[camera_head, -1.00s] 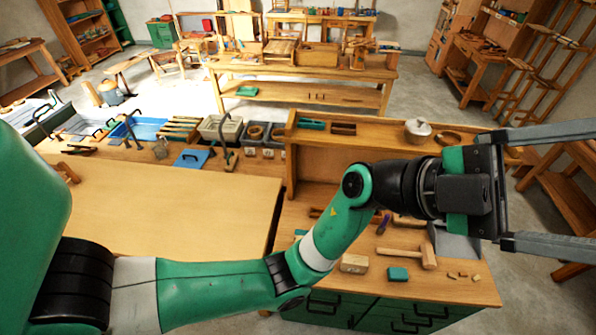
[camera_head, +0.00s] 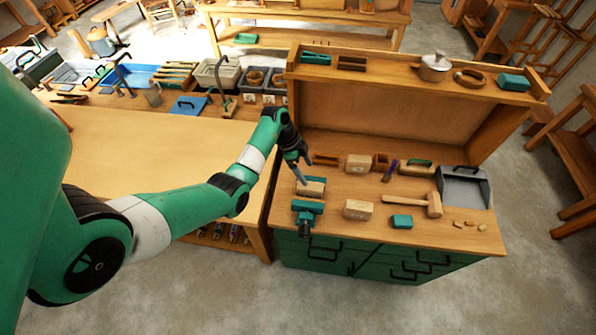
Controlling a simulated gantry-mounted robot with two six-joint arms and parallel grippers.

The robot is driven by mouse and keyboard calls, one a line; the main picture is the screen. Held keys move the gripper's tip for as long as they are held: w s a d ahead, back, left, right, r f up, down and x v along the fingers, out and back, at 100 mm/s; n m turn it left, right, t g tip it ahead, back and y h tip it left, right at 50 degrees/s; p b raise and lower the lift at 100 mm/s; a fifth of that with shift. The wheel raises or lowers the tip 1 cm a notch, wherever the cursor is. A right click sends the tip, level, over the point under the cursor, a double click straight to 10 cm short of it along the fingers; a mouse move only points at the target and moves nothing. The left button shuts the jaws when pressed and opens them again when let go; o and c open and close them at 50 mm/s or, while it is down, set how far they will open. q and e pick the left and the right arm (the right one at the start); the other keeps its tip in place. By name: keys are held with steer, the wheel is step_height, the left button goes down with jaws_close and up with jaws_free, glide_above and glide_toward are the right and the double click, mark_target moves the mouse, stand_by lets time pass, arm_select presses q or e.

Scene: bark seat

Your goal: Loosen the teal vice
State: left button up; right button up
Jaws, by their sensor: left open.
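The teal vice (camera_head: 308,206) sits at the front left edge of the green cabinet's wooden top. Its dark screw end (camera_head: 305,230) points toward me over the front edge. A pale wooden block (camera_head: 313,188) is directly behind its front jaw; I cannot tell whether the jaws touch it. My left gripper (camera_head: 301,176) is open and points down just above and behind the vice, close to the block. The arm's wrist hides part of the area behind it. My right gripper is not in view.
To the vice's right are a wooden block (camera_head: 358,209), a small teal block (camera_head: 402,221), a mallet (camera_head: 433,204) and a grey dustpan (camera_head: 463,187). A raised shelf (camera_head: 385,72) closes off the back. The bench top on the left (camera_head: 150,150) is mostly clear.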

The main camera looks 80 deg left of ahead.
mark_target(309, 187)
arm_select(q)
steer(key=shift+n, duration=0.4)
steer(key=f+b, duration=0.1)
steer(key=f, duration=0.3)
steer(key=w+f+b, duration=0.1)
steer(key=f+b, duration=0.1)
steer(key=f, duration=0.1)
steer(key=f+b, duration=0.2)
steer(key=f, duration=0.2)
steer(key=shift+w+a+f, duration=0.3)
steer(key=shift+w+a, duration=0.05)
steer(key=shift+w, duration=0.05)
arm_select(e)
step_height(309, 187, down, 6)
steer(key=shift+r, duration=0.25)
arm_select(q)
jaws_close()
steer(key=shift+s+d+r+p, duration=0.1)
steer(key=shift+d+p, duration=0.2)
steer(key=shift+p, duration=0.55)
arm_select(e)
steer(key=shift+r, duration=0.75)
